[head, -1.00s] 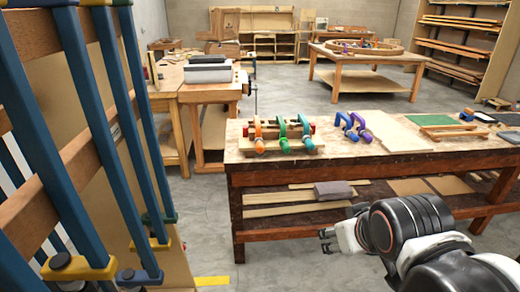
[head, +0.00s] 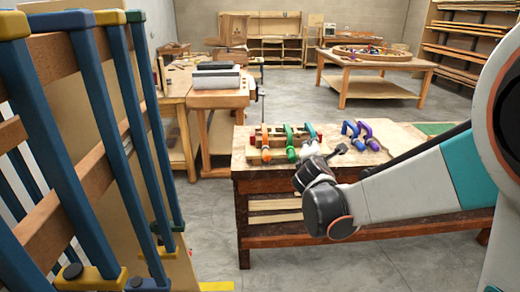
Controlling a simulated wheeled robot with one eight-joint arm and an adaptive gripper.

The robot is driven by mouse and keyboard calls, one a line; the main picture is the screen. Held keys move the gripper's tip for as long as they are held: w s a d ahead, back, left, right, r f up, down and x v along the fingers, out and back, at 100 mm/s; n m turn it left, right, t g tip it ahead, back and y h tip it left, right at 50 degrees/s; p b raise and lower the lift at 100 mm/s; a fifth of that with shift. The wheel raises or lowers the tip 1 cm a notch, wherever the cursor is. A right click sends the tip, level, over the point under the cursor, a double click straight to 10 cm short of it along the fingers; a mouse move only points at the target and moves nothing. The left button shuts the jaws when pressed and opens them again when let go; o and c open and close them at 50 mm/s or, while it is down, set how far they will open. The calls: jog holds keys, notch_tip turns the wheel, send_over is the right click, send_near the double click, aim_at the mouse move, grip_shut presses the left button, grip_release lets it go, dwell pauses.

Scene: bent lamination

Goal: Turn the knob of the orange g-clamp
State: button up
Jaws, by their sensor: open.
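The orange g-clamp (head: 265,143) is the leftmost of the clamps on the workbench, at the bench's front left. Its orange knob end faces the front edge. My gripper (head: 338,151) is small and dark in the head view, over the bench to the right of these clamps. It is open and apart from the orange clamp. My wrist lies in front of the bench edge and hides part of it.
The workbench (head: 243,160) has blue and purple clamps (head: 358,133) right of the gripper. A rack with blue and yellow bar clamps (head: 105,120) stands close at the left. Grey floor (head: 205,225) is clear between rack and bench.

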jog(key=w+a+f+n+t+y, duration=0.2)
jog(key=w+a+f+n+t, duration=0.1)
jog(key=w+a+f+n, duration=0.5)
jog(key=n+t+y+p, duration=0.1)
jog(key=n+y, duration=0.1)
jog(key=n, duration=0.9)
send_near(267, 160)
jog(key=w+b, duration=0.3)
jog(key=w, duration=0.8)
jog(key=shift+d+r, duration=0.1)
jog(key=shift+c, duration=0.6)
jog(key=c, duration=0.9)
